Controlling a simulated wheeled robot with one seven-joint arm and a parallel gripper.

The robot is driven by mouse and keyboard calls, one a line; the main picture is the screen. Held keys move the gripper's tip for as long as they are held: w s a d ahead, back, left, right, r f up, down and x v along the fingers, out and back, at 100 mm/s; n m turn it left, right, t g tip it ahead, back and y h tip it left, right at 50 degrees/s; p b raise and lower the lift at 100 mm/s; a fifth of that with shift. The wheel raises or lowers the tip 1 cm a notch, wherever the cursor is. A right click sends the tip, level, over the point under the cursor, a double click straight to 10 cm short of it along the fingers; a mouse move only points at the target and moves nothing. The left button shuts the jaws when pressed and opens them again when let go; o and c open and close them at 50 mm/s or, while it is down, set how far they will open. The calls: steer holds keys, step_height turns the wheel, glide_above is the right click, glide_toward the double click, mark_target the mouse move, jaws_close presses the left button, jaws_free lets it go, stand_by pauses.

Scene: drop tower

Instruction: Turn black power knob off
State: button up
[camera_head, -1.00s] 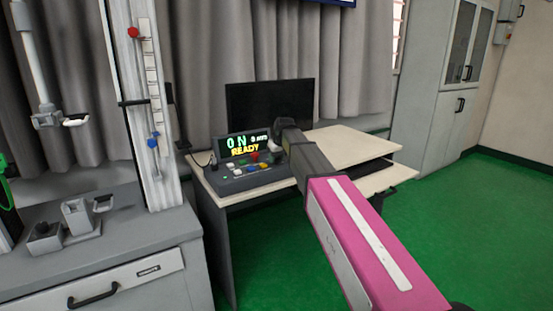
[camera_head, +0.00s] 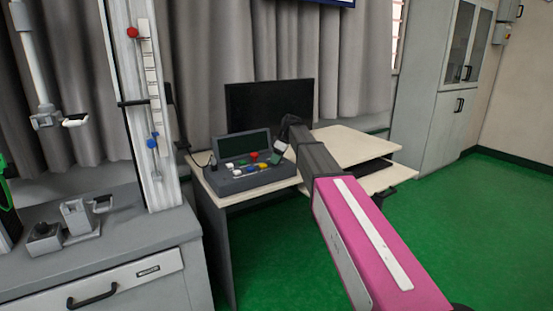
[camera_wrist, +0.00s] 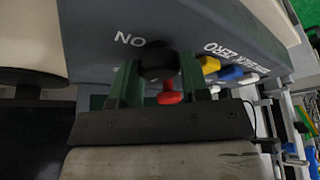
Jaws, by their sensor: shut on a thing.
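The grey control box (camera_head: 252,183) stands on the desk with colored buttons on top, and its display (camera_head: 243,143) is dark. In the wrist view, the black power knob (camera_wrist: 158,62) sits on the box face beside the label reading "ON". My gripper (camera_wrist: 148,85) has its two green fingers on either side of the knob, shut on it. A red button (camera_wrist: 169,93) shows just below the knob between the fingers. In the head view, my gripper (camera_head: 279,147) is at the right side of the box, and the knob cannot be made out there.
A black monitor (camera_head: 270,106) stands behind the box on the light desk (camera_head: 350,146). Yellow, blue and white buttons (camera_wrist: 230,72) lie beside the knob. The drop tower (camera_head: 150,120) stands on a grey cabinet at the left. Green floor is clear at the right.

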steer(key=shift+n, duration=0.4)
steer(key=o, duration=0.9)
steer(key=w+v, duration=0.1)
steer(key=v, duration=0.9)
steer(key=shift+s+d+r, duration=0.2)
steer(key=shift+s+r, duration=0.15)
steer(key=s+d+f+m+h, duration=0.1)
steer(key=s+d+f+m, duration=0.4)
steer(key=f, duration=0.5)
steer(key=s+d+f+m+h, duration=0.15)
steer(key=s+d+f, duration=0.25)
steer(key=s+f, duration=0.55)
steer(key=s+d+f+m+h, duration=0.1)
steer(key=s+d+f+m, duration=0.3)
steer(key=s+f, duration=0.4)
steer(key=s+d+f+m+g+h, duration=0.1)
steer(key=s+d+f+m, duration=0.4)
steer(key=s+f, duration=0.3)
steer(key=s+d, duration=0.1)
steer(key=s, duration=0.1)
steer(key=shift+s+f, duration=0.35)
steer(key=shift+f, duration=0.05)
